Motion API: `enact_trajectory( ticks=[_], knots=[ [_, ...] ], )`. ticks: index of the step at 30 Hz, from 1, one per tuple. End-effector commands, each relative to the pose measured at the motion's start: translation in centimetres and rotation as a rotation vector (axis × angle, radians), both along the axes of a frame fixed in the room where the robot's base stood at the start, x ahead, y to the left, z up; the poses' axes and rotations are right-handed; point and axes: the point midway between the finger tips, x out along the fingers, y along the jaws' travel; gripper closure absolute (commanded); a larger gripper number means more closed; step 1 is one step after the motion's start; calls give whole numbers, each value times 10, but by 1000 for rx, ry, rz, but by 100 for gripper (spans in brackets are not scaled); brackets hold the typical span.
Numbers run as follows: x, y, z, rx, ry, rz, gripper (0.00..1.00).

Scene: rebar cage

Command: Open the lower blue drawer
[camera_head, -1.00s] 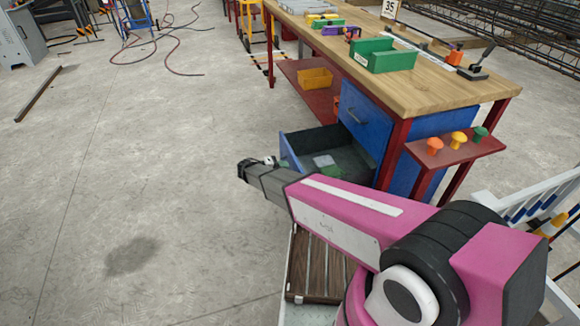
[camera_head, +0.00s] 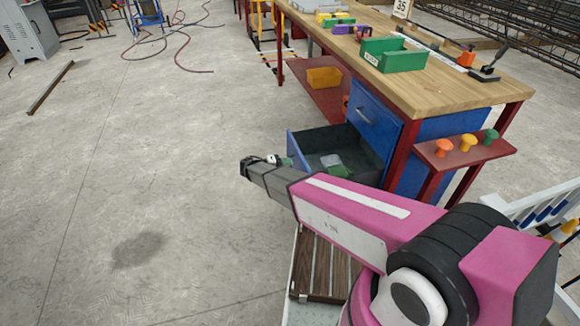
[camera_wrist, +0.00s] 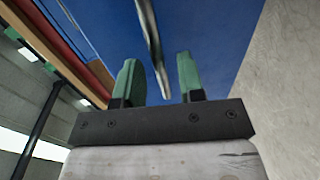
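The lower blue drawer (camera_head: 299,148) stands pulled out from the blue cabinet under the workbench, and its dark inside shows in the head view. My gripper (camera_wrist: 156,70) has its two green fingers apart. In the wrist view the grey metal handle (camera_wrist: 151,42) runs between the fingers, with visible gaps on both sides, in front of the blue drawer face (camera_wrist: 205,30). In the head view my wrist is by the outer side of the drawer front, and the fingers are mostly hidden. The upper blue drawer (camera_head: 372,115) is shut.
The wooden workbench (camera_head: 440,95) carries a green bin (camera_head: 395,56) and small tools. A red side shelf (camera_head: 465,152) with coloured knobs juts out at right. A yellow bin (camera_head: 323,77) is on the lower shelf.

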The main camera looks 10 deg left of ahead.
Motion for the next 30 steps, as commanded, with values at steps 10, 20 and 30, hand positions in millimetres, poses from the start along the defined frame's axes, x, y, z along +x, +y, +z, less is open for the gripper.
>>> enact_trajectory(
  ticks=[10,20,30],
  knots=[
    [-26,59,13,0,0,2,64],
    [-37,80,17,0,0,-1,64],
    [-37,80,17,0,0,-1,64]
  ],
)
